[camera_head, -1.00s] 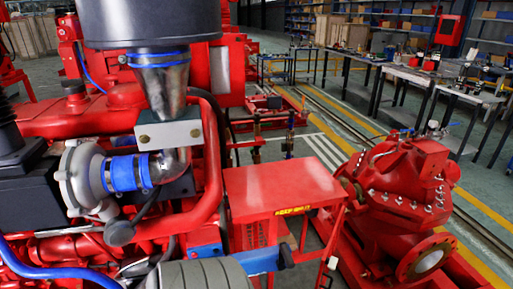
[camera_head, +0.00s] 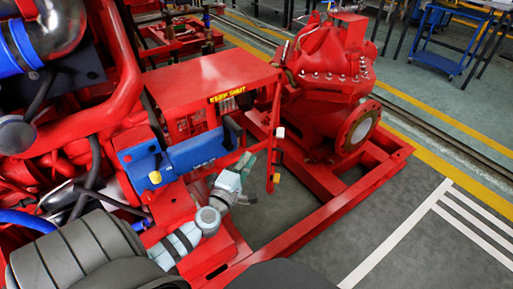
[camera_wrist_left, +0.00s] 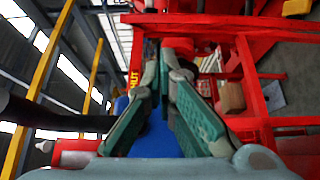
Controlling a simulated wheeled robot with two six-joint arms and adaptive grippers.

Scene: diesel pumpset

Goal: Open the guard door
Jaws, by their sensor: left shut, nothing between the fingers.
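The red guard (camera_head: 210,78) stands between the engine and the pump, with a yellow-lettered "KEEP SHUT" label (camera_head: 227,95) on its top front edge. A red barred frame, seemingly the guard door (camera_head: 275,115), sticks out at its right side; I cannot tell how far it is open. My left gripper (camera_head: 246,163) is low in front of the guard, just left of the frame's lower end. Its green fingers also show in the left wrist view (camera_wrist_left: 171,85), shut and empty, with blue and red parts beyond. Contact with the door is unclear. My right gripper is out of view.
The red pump (camera_head: 325,65) stands right of the guard on a red base frame (camera_head: 345,205). The engine (camera_head: 75,120) fills the left. A blue panel (camera_head: 185,152) lies below the label. Grey floor is clear at the lower right.

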